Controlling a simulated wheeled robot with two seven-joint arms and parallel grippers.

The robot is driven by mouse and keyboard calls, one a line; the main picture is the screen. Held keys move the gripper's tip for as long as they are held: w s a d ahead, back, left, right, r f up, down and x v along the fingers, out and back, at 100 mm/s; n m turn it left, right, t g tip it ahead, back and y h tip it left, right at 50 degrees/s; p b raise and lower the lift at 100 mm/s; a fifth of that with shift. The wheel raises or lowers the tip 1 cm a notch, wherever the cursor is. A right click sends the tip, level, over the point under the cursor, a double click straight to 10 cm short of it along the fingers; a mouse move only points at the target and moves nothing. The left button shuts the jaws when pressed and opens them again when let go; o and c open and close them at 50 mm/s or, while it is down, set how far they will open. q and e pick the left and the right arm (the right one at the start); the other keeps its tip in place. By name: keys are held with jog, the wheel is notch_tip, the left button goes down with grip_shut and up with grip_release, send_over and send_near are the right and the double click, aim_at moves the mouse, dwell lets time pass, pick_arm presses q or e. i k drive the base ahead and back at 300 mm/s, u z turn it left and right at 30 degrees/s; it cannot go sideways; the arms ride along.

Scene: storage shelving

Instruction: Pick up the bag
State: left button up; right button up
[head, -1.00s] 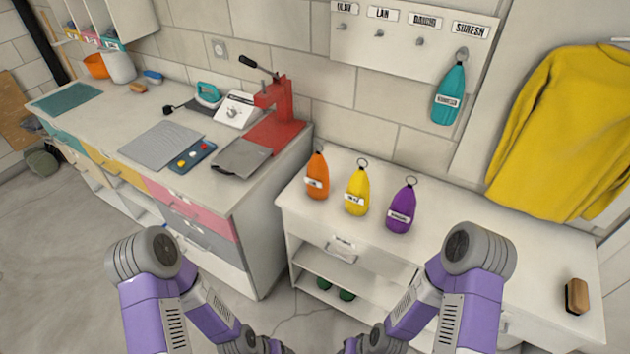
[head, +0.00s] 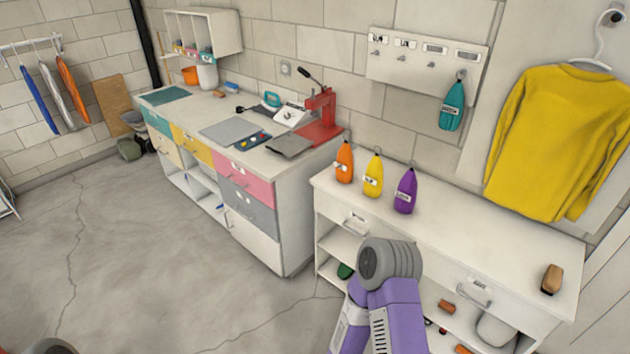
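Several small labelled bags are in the head view, and I cannot tell which one the task means. An orange bag (head: 344,164), a yellow bag (head: 373,175) and a purple bag (head: 405,192) stand upright in a row on the white cabinet top (head: 470,222). A teal bag (head: 452,107) hangs from the right end hook of the white wall board (head: 420,68). Neither gripper is in view. One purple-and-grey link of my arm shows at the bottom, in front of the cabinet, and no bag is seen held.
A brown brush-like block (head: 552,279) lies at the cabinet's right end. A yellow sweater (head: 556,140) hangs at the right. A workbench with coloured drawers (head: 243,176) and a red press (head: 321,114) stands left of the cabinet. The floor (head: 130,250) at left is open.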

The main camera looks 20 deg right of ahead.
aim_at(344, 164)
jog(key=u, duration=0.3)
jog(key=i, duration=1.3)
jog(key=z, duration=0.05)
